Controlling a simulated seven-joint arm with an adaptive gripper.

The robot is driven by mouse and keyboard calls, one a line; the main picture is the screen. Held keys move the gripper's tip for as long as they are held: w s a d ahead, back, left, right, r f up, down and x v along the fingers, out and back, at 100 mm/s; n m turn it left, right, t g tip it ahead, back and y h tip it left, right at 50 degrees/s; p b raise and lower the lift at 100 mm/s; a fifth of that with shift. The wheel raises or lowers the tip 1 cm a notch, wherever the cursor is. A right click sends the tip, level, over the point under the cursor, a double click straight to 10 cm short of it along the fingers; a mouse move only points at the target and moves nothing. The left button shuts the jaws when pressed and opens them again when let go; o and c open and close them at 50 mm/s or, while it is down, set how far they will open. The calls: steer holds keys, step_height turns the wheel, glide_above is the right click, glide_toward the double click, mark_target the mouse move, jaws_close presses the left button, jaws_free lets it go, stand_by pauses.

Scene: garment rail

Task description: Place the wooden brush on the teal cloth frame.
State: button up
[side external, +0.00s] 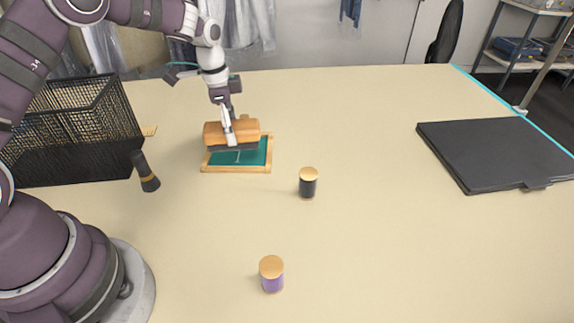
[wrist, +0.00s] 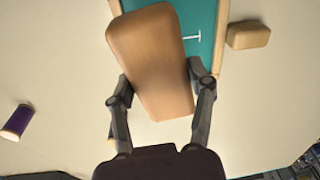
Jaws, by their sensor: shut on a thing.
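The wooden brush (side external: 246,131) has a rounded tan wooden back and a dark underside. My gripper (side external: 228,136) is shut on it, one finger on each side, as the wrist view shows with the brush (wrist: 150,50) between the fingertips (wrist: 160,78). The teal cloth frame (side external: 238,169) lies flat on the table, with a light wood border and a small pale mark on the cloth. The brush is over its far part in the side view. I cannot tell whether it touches the cloth. The frame (wrist: 207,45) is partly hidden behind the brush in the wrist view.
A black wire basket (side external: 80,130) stands left of the frame, with a dark-handled brush-like item (side external: 146,172) beside it. A dark jar (side external: 308,185) and a purple jar (side external: 271,276) stand nearer. A wooden block (wrist: 248,36) lies beside the frame. A black folder-like slab (side external: 495,153) lies right.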

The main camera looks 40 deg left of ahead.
steer(key=shift+w+f, duration=0.2)
steer(key=shift+w, duration=0.35)
steer(key=shift+f, duration=1.6)
steer(key=shift+f, duration=0.1)
steer(key=o, duration=1.2)
